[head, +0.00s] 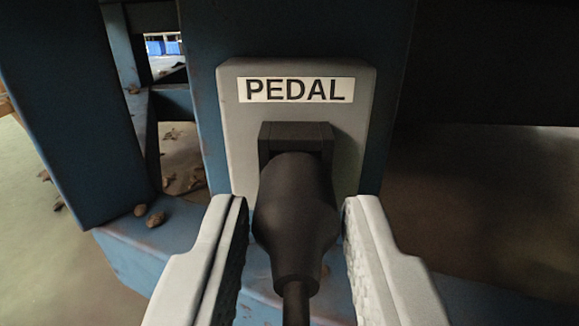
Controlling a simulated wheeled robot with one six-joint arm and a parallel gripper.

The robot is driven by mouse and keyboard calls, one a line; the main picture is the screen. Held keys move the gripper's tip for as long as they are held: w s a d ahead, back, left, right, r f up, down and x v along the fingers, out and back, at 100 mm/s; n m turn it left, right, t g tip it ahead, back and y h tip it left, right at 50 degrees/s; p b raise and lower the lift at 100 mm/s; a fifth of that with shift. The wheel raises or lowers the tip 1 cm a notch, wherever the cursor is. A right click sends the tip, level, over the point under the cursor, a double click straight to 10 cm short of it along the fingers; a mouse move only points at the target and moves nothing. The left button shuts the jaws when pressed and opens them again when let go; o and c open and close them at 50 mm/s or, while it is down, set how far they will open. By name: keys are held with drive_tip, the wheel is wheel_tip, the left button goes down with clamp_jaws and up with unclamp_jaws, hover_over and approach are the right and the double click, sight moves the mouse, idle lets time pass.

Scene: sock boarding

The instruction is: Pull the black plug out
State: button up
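The black plug (297,205) sits in a black socket (296,135) on a grey box (240,130) with a white label (296,90) reading PEDAL. Its black cord (296,300) runs down out of the bottom of the picture. My gripper (297,215) is open, with one light grey finger on each side of the plug's body. The right finger shows a small gap to the plug. The left finger's tip is very close to the plug, and I cannot tell whether it touches.
The grey box is fixed to a blue metal post (200,60). A blue frame leg (65,110) stands at the left, and a blue base beam (135,255) runs below. Small brown pebble-like bits (155,218) lie on the beam. Dark space lies at the right.

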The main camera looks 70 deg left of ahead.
drive_tip(key=shift+w+a, duration=0.15)
drive_tip(key=shift+a, duration=0.2)
drive_tip(key=shift+d, duration=0.15)
idle(0.4)
drive_tip(key=c, duration=0.6)
